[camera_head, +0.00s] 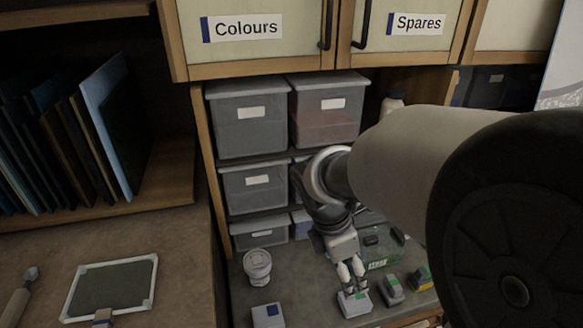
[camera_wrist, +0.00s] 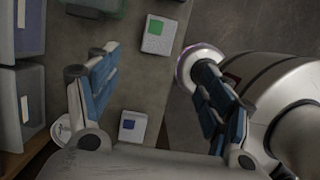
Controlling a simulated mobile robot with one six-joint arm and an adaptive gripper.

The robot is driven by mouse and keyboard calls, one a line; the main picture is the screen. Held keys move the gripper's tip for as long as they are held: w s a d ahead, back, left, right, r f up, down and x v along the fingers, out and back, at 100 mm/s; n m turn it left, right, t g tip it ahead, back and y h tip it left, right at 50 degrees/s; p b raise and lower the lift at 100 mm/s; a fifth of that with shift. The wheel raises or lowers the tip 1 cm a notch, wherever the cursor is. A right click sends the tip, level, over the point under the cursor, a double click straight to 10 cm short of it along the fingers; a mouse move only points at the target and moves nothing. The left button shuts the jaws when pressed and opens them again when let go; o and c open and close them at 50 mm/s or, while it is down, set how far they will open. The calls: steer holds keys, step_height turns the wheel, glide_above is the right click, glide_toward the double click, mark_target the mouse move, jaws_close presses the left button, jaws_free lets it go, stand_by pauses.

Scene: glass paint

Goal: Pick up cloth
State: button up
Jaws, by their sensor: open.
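I cannot make out a cloth for certain in either view. My gripper (camera_head: 351,272) is over the shelf-side bench in the head view, just above a white block with a green square (camera_head: 354,304). In the wrist view my gripper (camera_wrist: 155,55) has its two blue-padded fingers wide apart, with nothing held between them. The white block with the green square (camera_wrist: 157,37) lies beyond the fingertips there. A white block with a blue square (camera_wrist: 132,128) shows between the fingers, lower in the picture. My arm hides part of the bench at the right of the head view.
A white jar (camera_head: 257,263) stands left of my gripper. A green box (camera_head: 378,262) and small blocks (camera_head: 392,289) crowd the area behind and right. Grey bins (camera_head: 248,130) fill the shelves behind. A white-framed dark panel (camera_head: 112,284) lies on the left bench.

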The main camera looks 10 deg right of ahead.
steer(key=b, duration=0.3)
glide_above(355, 299)
steer(key=a, duration=0.2)
steer(key=f, duration=1)
steer(key=shift+s+a, duration=0.1)
steer(key=shift+s, duration=0.15)
steer(key=shift+w+b+x, duration=0.2)
steer(key=shift+b+x, duration=1.35)
steer(key=shift+x, duration=1.2)
steer(key=shift+r, duration=0.1)
steer(key=shift+c, duration=0.3)
steer(key=c, duration=1.1)
